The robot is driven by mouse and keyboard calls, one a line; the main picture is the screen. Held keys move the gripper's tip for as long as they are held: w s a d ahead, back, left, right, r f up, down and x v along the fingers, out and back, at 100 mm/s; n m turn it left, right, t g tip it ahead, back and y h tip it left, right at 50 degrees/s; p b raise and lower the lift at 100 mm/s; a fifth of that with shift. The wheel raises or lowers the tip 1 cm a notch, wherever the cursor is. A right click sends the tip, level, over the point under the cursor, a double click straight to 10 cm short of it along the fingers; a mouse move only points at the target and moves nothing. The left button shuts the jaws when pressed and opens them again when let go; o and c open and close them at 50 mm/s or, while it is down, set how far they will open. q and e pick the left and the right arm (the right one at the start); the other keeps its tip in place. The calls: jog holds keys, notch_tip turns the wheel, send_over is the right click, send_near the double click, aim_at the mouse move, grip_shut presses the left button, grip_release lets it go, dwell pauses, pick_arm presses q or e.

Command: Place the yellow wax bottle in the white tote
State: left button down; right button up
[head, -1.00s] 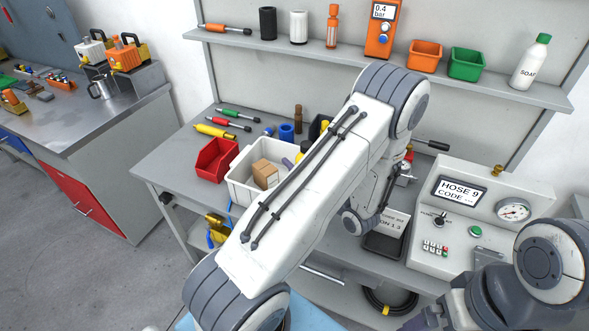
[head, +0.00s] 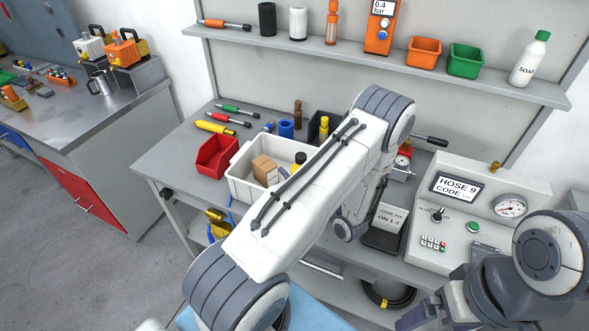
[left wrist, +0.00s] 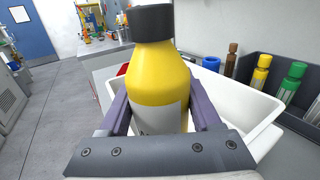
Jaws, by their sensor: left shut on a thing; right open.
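The yellow wax bottle (left wrist: 158,80) with a black cap fills the middle of the left wrist view, upright. The purple-grey fingers of my left gripper (left wrist: 160,118) are shut on it from both sides. In the head view the bottle's cap (head: 300,157) and a little yellow show beside my left arm, over the white tote (head: 238,183). The tote's rim also shows behind the bottle in the left wrist view (left wrist: 262,108). I cannot tell whether the bottle touches the tote. My left arm hides part of the tote. My right gripper is out of view; only its arm shows, lower right.
A cardboard box (head: 265,168) lies in the tote. A red bin (head: 215,157) stands left of it, and a dark bin with yellow and green bottles (left wrist: 290,90) behind. Screwdrivers lie at the back left. A test console (head: 470,215) stands on the right.

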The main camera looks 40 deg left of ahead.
pick_arm(q)
jog(key=shift+f+b, duration=0.3)
jog(key=shift+f, duration=0.1)
jog(key=shift+c, duration=0.4)
grip_release()
jog(key=shift+r, duration=0.15)
